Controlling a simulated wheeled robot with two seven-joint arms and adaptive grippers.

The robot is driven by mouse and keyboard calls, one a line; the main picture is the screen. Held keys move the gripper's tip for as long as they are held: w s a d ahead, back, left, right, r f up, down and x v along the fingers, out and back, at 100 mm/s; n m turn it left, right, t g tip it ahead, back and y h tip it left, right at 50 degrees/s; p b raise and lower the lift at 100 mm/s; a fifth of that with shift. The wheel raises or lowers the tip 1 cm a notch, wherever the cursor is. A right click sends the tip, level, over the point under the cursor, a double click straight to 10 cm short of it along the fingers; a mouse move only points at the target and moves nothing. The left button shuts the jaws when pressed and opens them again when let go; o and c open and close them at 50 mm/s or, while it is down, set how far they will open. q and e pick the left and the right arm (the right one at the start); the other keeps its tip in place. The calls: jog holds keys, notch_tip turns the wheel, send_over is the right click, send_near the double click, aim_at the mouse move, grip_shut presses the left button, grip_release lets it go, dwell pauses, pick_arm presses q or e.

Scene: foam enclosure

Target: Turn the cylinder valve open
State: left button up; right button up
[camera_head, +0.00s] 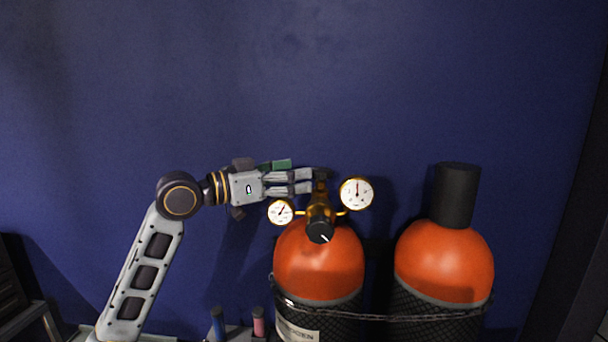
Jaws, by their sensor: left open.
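The orange-topped gas cylinder (318,266) stands upright at the lower middle. On its top is a brass valve body (319,207) with two round white gauges, the left gauge (281,212) and the right gauge (357,193). A black knob (319,232) with a white mark faces me on the front of the brass body. A dark handwheel (321,174) sits at the very top of the valve. My left gripper (312,181) points right, its open fingers at the left side of the handwheel. I cannot tell whether they touch it. My right gripper is not in view.
A second orange cylinder (444,262) with a black cap (456,195) stands to the right. A chain (385,317) runs across both cylinders. A blue item (217,322) and a pink item (258,321) stand at the lower left. The blue wall (300,80) behind is bare.

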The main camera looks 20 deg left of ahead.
pick_arm(q)
jog(key=shift+v, duration=2.15)
jog(key=shift+r, duration=0.15)
